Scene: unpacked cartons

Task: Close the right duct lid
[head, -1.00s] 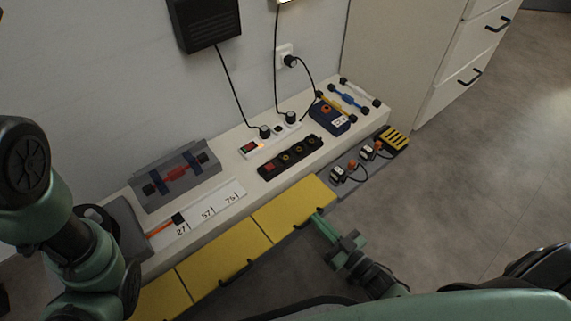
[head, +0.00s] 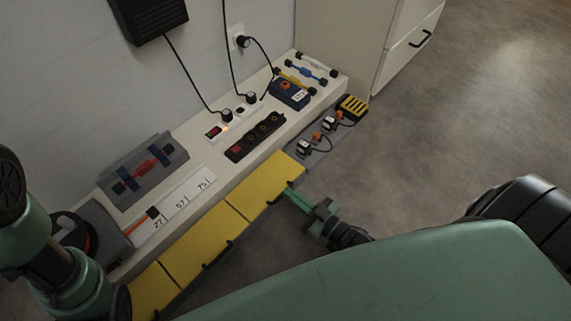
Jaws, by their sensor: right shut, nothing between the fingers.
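Yellow duct lids run in a row along the front of the pale bench. The right lid (head: 266,182) looks flat and in line with the middle lid (head: 200,232); I cannot tell whether it is fully down. A dark handle shows on the front edge of the middle lid. My right gripper (head: 288,191) is shut and empty, with its green fingertips at the front edge of the right lid, near its right end. Whether they touch it is unclear. My left arm is at the left edge, and its gripper does not show.
A grey strip with small plugs (head: 304,147) and a yellow-black block (head: 352,107) continues right of the lids. The bench carries a black power strip (head: 255,137), a blue box (head: 290,93) and a grey holder (head: 142,170). Floor at right is clear.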

